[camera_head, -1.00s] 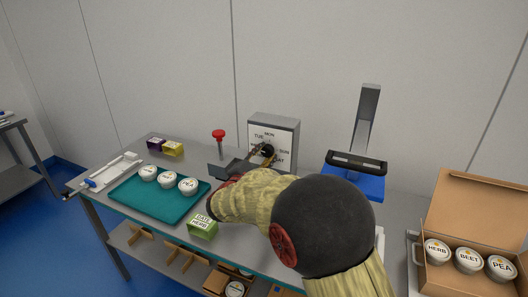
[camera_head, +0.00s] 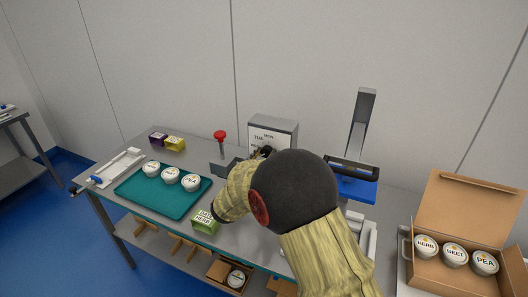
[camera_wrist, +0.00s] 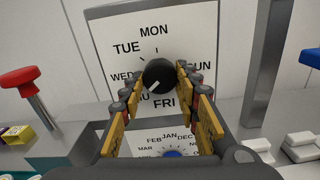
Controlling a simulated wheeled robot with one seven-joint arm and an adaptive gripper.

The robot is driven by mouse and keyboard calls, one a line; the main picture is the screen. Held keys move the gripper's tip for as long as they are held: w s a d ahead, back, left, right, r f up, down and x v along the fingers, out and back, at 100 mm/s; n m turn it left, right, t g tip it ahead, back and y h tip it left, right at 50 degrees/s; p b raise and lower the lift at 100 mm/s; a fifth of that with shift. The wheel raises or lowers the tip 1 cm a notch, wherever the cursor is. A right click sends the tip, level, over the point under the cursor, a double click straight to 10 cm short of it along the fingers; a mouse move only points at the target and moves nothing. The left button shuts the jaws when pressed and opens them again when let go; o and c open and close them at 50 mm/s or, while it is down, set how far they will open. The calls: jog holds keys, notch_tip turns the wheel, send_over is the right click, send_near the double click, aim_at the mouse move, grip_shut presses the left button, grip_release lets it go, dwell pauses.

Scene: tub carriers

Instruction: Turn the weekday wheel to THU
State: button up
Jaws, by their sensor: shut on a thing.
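The weekday wheel is a black round knob (camera_wrist: 160,75) with a white pointer line, on a white dial face (camera_wrist: 108,50) marked with day names. MON is at the top, TUE and WED at the left, FRI below, SUN at the right. THU, at the lower left, is partly hidden by a finger. The pointer line slants to the lower left, toward THU. My gripper (camera_wrist: 160,79) has its yellow fingers on both sides of the knob and is shut on it. In the head view my arm hides most of the dial on its grey housing (camera_head: 284,124).
A month dial (camera_wrist: 172,154) sits below the weekday dial. A red-topped post (camera_head: 220,136) stands to the left. A teal tray (camera_head: 140,201) with several tubs, a green date box (camera_head: 205,222) and a blue-based press (camera_head: 357,188) share the table. An open carton (camera_head: 468,215) is at right.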

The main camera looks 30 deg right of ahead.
jog(key=shift+f+n+p, duration=0.1)
jog(key=shift+n+p, duration=0.25)
jog(key=shift+n, duration=0.15)
jog(key=o, duration=1.2)
jog(key=shift+c, duration=0.2)
jog(key=shift+a, duration=0.1)
jog(key=v, duration=1.2)
